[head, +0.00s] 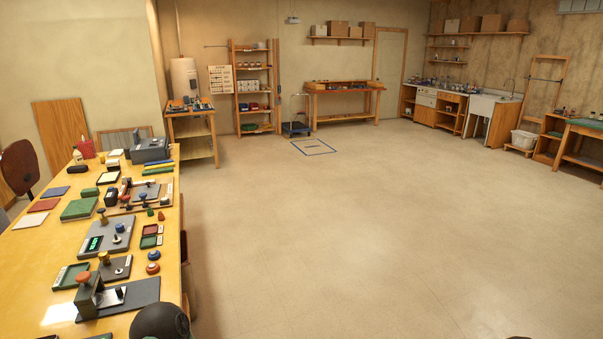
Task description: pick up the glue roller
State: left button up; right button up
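I cannot make out a glue roller for certain in the head view. The long yellow-topped table (30,262) at the left holds many small tools and blocks, too small to tell apart surely. Among them are a black press-like tool with an orange knob (86,290) at the near end and a grey plate with a yellow-knobbed tool (104,238) further back. Neither of my grippers shows. A dark rounded shape at the bottom edge, in front of the table's near end, looks like part of my arm and hides a little of the table.
The open floor (350,220) fills the middle and right. A small wooden stand (192,130), a shelf rack (253,90) and a workbench (345,87) line the back. A sink counter (490,105) and a green-topped table (588,125) stand at the right. A chair (18,165) is left of the yellow table.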

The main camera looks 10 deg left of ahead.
aim_at(114, 164)
jog(key=i+l, duration=0.15)
jog(key=i, duration=0.35)
jog(key=i+l+z, duration=0.1)
jog(key=i, duration=0.35)
jog(key=i+j+u, duration=0.1)
jog(key=i+u, duration=0.35)
jog(key=i, duration=0.35)
jog(key=i+l+u, duration=0.15)
jog(key=i+u, duration=0.35)
jog(key=i, duration=0.3)
jog(key=i+l+u, duration=0.1)
jog(key=i, duration=0.5)
jog(key=i+l+u, duration=0.1)
jog(key=i, duration=0.45)
jog(key=i+l+u, duration=0.1)
jog(key=i+l, duration=0.15)
jog(key=i, duration=0.3)
jog(key=i+l+u, duration=0.1)
jog(key=i+u, duration=0.2)
jog(key=u, duration=0.15)
jog(key=i+l+u, duration=0.2)
jog(key=u, duration=0.25)
jog(key=i+l+u, duration=0.55)
jog(key=l+u, duration=0.15)
jog(key=u, duration=0.2)
jog(key=i+l+u, duration=0.1)
jog(key=l+u, duration=0.3)
